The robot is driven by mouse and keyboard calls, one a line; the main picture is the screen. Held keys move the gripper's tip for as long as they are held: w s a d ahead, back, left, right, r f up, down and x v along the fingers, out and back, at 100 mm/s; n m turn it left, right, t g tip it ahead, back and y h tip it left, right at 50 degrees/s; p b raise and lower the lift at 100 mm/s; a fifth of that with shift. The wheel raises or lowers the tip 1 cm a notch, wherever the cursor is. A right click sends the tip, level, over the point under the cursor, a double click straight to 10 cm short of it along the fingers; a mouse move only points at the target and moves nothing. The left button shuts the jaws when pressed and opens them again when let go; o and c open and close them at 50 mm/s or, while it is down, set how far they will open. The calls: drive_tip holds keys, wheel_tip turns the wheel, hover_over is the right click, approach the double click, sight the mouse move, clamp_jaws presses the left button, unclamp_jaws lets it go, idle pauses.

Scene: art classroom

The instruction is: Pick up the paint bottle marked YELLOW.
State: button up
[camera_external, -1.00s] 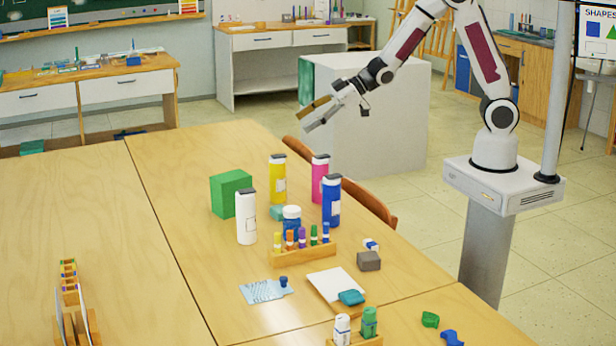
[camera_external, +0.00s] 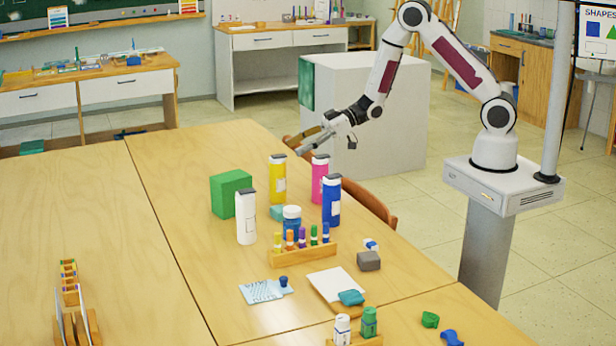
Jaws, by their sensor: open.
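The yellow paint bottle (camera_external: 278,180) stands upright on the wooden table (camera_external: 185,165), with a dark cap and a white label; its lettering is too small to read. My gripper (camera_external: 300,146) is open and empty, above and to the right of the yellow bottle's cap, apart from it. A magenta bottle (camera_external: 319,181) stands to the right of the yellow one, close by my gripper. A blue bottle (camera_external: 331,203) stands in front of the magenta one. A white bottle (camera_external: 246,218) stands to the front left of the yellow one.
A green block (camera_external: 228,190) sits left of the yellow bottle. A blue jar (camera_external: 291,222) and a wooden rack (camera_external: 300,254) of small coloured tubes stand in front. A chair (camera_external: 370,200) is at the table's right edge. The table's left part is mostly clear.

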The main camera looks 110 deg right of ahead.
sight(279, 155)
drive_tip(key=shift+x, duration=1.3)
drive_tip(key=shift+w, duration=0.1)
drive_tip(key=shift+x, duration=2.5)
drive_tip(key=shift+f, duration=0.15)
clamp_jaws()
